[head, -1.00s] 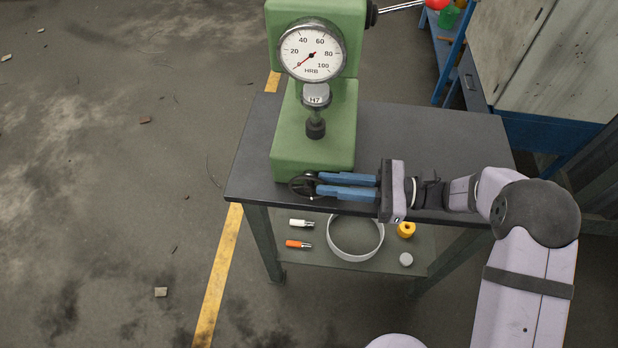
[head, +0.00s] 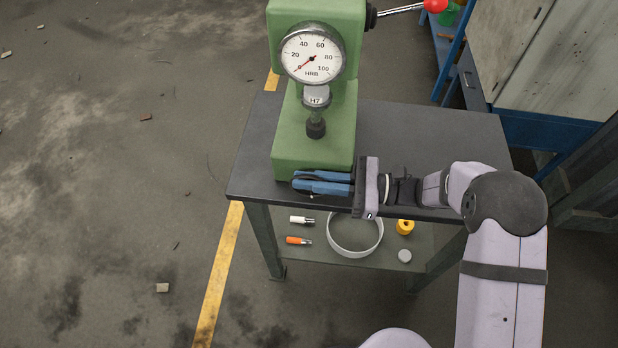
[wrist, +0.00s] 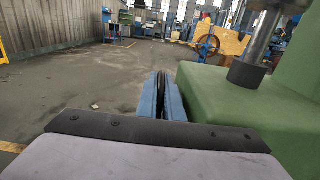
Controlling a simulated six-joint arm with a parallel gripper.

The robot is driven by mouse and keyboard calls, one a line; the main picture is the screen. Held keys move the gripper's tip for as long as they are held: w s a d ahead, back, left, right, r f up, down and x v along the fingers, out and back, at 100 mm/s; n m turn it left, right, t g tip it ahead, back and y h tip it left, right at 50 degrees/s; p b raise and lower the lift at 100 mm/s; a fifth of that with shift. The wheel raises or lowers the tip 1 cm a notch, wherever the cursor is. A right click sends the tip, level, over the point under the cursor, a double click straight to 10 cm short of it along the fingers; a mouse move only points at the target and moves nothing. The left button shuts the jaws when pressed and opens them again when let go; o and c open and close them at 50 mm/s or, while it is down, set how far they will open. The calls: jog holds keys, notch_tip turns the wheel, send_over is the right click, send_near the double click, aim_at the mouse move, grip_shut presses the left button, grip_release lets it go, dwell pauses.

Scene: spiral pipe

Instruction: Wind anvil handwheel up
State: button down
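The green hardness tester (head: 300,150) stands upright on the dark table, with a round dial gauge (head: 313,54) whose needle points low left, by 0. Below the H7 block, the dark anvil (head: 316,129) sits on the tester's front column; it also shows in the wrist view (wrist: 246,75). My gripper (head: 297,182) is at the lower front of the tester, its blue fingers close together.
The table top (head: 430,140) is clear to the right of the tester. The lower shelf holds a white ring (head: 354,250), a yellow part (head: 405,227) and small handles. A red-knobbed lever (head: 435,5) sticks out at the tester's upper right.

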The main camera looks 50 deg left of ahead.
jog(key=shift+f, duration=0.1)
jog(key=shift+f+g+y+b, duration=0.2)
jog(key=shift+g+y+b, duration=0.1)
jog(key=shift+b, duration=0.75)
jog(key=shift+w+d+r, duration=0.1)
jog(key=shift+r, duration=0.2)
jog(key=c, duration=2.2)
grip_release()
jog(key=shift+r, duration=0.1)
jog(key=shift+r+b, duration=0.7)
jog(key=shift+r, duration=4.2)
